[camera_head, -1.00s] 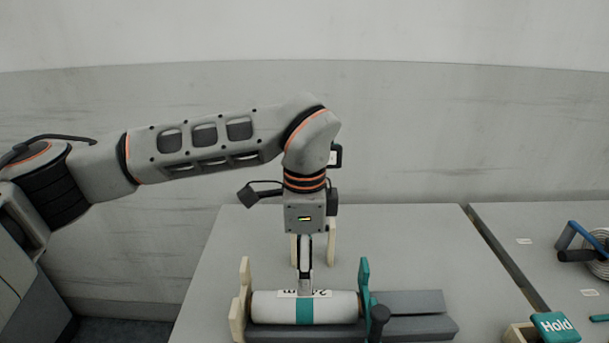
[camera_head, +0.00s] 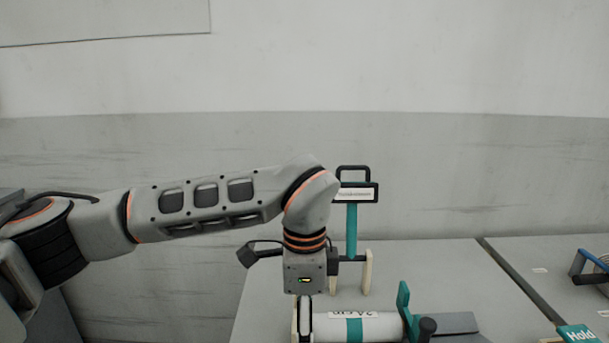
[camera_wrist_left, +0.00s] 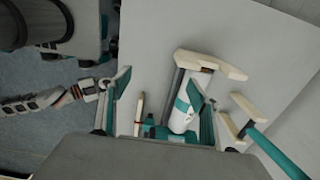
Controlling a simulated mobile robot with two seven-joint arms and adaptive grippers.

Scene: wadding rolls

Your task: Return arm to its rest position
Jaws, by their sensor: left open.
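A white wadding roll (camera_head: 382,327) with a teal band and a printed label lies in a low stand near the table's front, cut off at the bottom of the head view. The roll also shows in the left wrist view (camera_wrist_left: 181,112). My left gripper (camera_head: 305,322) points down at the roll's left end in the head view. In the left wrist view its jaws (camera_wrist_left: 157,88) are apart with nothing held between the tips. Whether it touches the stand is hidden. My right gripper cannot be made out.
A teal stand end (camera_head: 404,307) with a black knob stands at the roll's right. Behind it rises a teal post (camera_head: 351,230) with a black handle, beside a wooden upright (camera_head: 367,272). A teal Hold block (camera_head: 580,334) is at lower right.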

